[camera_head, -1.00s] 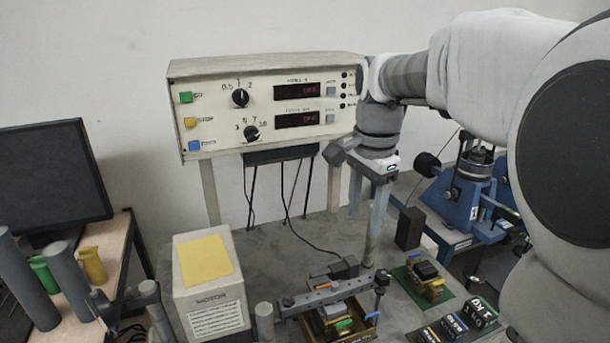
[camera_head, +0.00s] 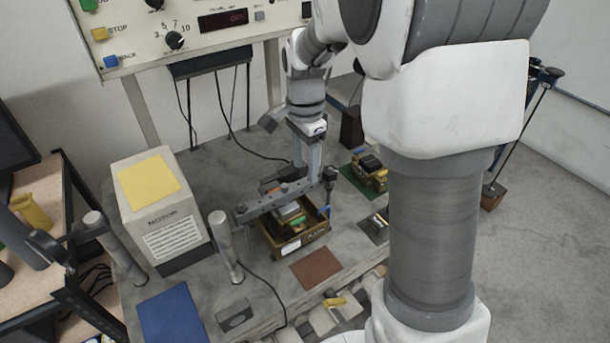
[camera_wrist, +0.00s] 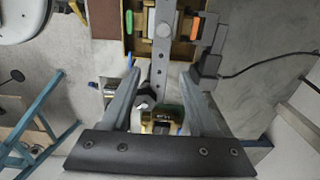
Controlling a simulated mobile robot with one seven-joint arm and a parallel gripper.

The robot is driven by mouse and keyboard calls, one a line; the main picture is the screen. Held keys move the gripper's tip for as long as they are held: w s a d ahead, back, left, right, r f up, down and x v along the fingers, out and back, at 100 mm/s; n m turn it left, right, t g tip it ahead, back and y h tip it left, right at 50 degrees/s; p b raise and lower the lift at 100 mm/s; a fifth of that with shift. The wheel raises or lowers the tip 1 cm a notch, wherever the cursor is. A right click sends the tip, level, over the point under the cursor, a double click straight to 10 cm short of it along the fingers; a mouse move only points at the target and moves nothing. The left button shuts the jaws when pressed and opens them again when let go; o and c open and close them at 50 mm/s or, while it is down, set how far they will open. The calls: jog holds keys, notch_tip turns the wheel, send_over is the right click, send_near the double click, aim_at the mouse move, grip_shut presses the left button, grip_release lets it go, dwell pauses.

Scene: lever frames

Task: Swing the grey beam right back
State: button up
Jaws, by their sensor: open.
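The grey beam (camera_head: 268,201) is a long flat bar with holes, lying across an open brown tray in the head view. In the wrist view the beam (camera_wrist: 160,60) runs down from the top edge, and its near end carries a dark knob (camera_wrist: 148,91). My gripper (camera_head: 312,180) points down by the right end of the beam. In the wrist view my gripper (camera_wrist: 160,76) is open, one finger on each side of the beam's end, with gaps visible. Whether the fingertips reach down to the beam's height is unclear.
The brown tray (camera_head: 265,240) holds coloured blocks under the beam. A grey post (camera_head: 225,248) stands at the beam's left end, and the motor box (camera_head: 156,205) is farther left. A small yellow-black device (camera_head: 370,172) sits on a green mat to the right. The control panel (camera_head: 195,30) is behind.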

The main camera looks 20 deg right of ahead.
aim_at(305, 181)
jog(key=shift+f, duration=1.9)
grip_shut()
